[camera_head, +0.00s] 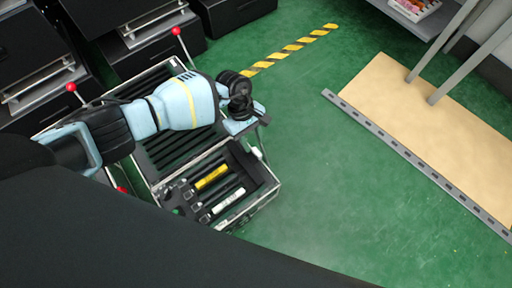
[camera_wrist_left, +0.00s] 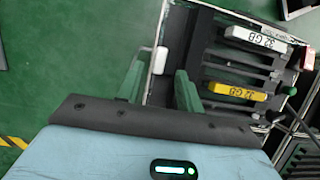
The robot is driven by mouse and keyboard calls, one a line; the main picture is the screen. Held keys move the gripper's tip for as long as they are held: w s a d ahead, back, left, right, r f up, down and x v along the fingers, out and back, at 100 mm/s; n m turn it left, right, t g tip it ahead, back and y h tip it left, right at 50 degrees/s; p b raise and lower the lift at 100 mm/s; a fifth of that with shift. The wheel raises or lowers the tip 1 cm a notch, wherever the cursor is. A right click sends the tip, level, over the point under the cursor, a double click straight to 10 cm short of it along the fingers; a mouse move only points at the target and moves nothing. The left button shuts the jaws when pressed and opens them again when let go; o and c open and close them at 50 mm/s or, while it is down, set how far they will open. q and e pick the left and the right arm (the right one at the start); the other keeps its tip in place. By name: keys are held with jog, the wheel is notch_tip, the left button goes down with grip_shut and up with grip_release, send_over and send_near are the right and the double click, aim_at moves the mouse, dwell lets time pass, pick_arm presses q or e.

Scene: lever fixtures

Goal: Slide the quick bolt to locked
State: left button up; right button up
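My left arm comes in from the left in the head view. Its gripper (camera_head: 248,125) is above the right edge of an open black case. In the left wrist view the two fingers (camera_wrist_left: 158,88) are apart, with nothing visibly held between them. A small white handle-like piece (camera_wrist_left: 160,60) on the case's edge appears between and just beyond the fingertips; it also shows in the head view (camera_head: 256,153). It may be the bolt's knob, but I cannot tell for certain or read its position. Contact with the fingers is not visible. My right gripper is not in view.
The case (camera_head: 277,190) holds a yellow module (camera_head: 211,177) and a white module (camera_head: 228,201). Red-knobbed levers (camera_head: 176,31) stand nearby. Black drawer units are at the upper left. Green floor to the right is clear up to a beige platform (camera_head: 430,125).

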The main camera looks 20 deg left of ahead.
aim_at(256, 151)
pick_arm(q)
jog(key=b+x, duration=0.1)
jog(key=x, duration=0.3)
jog(key=shift+d+f, duration=0.1)
jog(key=shift+c, duration=0.2)
grip_shut()
